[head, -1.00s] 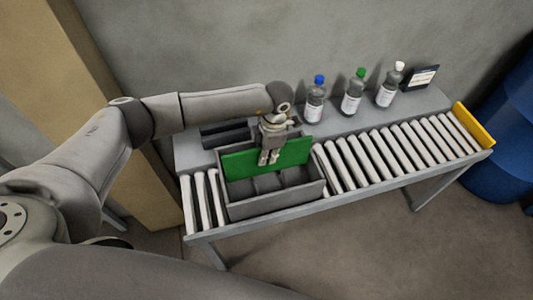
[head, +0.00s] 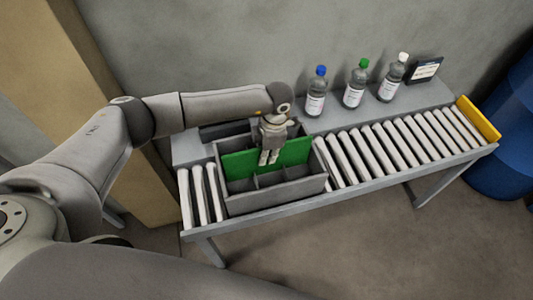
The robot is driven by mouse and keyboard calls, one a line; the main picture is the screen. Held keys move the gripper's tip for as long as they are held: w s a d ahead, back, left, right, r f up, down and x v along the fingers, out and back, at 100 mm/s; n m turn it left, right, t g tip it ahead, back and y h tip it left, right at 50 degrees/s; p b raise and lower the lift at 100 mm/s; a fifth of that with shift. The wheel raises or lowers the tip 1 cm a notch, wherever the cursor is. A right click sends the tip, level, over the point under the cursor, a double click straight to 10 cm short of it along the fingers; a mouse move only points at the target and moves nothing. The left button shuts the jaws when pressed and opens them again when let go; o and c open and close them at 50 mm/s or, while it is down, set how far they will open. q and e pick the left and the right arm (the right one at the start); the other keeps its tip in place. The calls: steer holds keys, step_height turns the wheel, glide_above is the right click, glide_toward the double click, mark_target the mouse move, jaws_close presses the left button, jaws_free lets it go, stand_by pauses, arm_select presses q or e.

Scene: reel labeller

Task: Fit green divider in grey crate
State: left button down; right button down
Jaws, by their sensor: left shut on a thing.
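The green divider (head: 238,164) is a flat upright panel in the grey crate (head: 275,198). The crate stands on the left part of the roller conveyor and has several compartments. My left gripper (head: 269,158) is shut on the divider near the middle of its top edge. The lower part of the divider is hidden behind the crate's inner walls, so I cannot tell whether it rests on the floor of the crate. My right gripper is not in view.
Three bottles with blue (head: 317,92), green (head: 356,84) and white (head: 393,78) caps stand on the shelf behind the conveyor, beside a dark sign (head: 425,70). The rollers (head: 400,143) right of the crate are clear up to a yellow end stop (head: 478,118). A blue barrel (head: 505,150) stands at right.

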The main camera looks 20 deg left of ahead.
arm_select(q)
steer(key=shift+f+b, duration=0.55)
steer(key=shift+f, duration=0.2)
steer(key=c, duration=1.4)
jaws_free()
steer(key=shift+c, duration=0.2)
steer(key=shift+r, duration=0.1)
steer(key=r, duration=0.8)
steer(key=d+r, duration=0.1)
steer(key=r, duration=0.2)
steer(key=shift+w+d+r, duration=0.1)
steer(key=shift+w+r, duration=0.3)
steer(key=shift+f, duration=0.1)
